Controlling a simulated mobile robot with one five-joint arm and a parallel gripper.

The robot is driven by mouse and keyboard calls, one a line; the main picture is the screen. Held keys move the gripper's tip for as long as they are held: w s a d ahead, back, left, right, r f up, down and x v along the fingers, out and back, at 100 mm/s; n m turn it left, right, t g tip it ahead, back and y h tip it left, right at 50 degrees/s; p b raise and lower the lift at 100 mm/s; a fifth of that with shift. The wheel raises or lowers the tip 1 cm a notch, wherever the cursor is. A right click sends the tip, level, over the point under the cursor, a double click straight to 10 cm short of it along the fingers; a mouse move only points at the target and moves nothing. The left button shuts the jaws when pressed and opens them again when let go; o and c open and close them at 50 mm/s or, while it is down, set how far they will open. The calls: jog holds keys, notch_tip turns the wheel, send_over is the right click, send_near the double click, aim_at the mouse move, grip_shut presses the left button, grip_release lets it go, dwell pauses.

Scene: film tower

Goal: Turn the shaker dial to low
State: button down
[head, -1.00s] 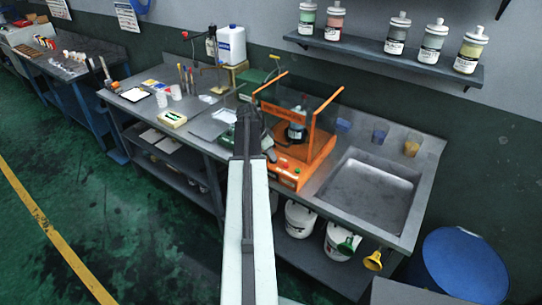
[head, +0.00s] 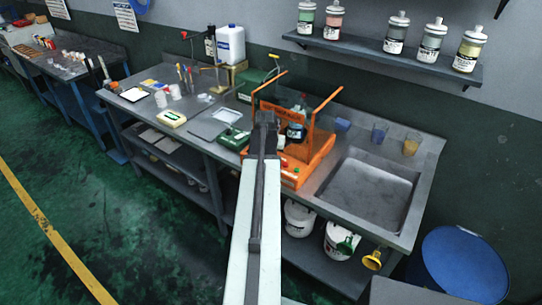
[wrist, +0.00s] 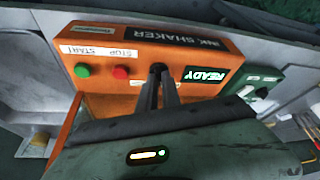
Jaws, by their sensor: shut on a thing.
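The orange ink shaker (head: 318,158) stands on the bench beside the sink, with a bottle inside its frame. The small dark shaker dial (wrist: 156,68) sits between these on the panel. My gripper (wrist: 158,78) is shut on the dial, its fingers hiding most of it. The dial's pointer and setting cannot be made out. In the head view my arm covers the panel's left part.
A small green device (head: 234,139) sits just left of the shaker. The sink (head: 372,188) and several cups are to the right. White buckets (head: 298,216) stand on the shelf below. Jars line the wall shelf (head: 385,62) above.

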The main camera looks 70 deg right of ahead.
jog(key=shift+d+n+t, duration=0.1)
jog(key=shift+n+t, duration=0.2)
jog(key=shift+n, duration=0.5)
jog(key=c, duration=1.5)
grip_release()
jog(key=shift+w, duration=0.1)
jog(key=shift+c, duration=0.2)
jog(key=shift+r, duration=0.15)
jog(key=p+v, duration=0.7)
jog(key=shift+r, duration=0.3)
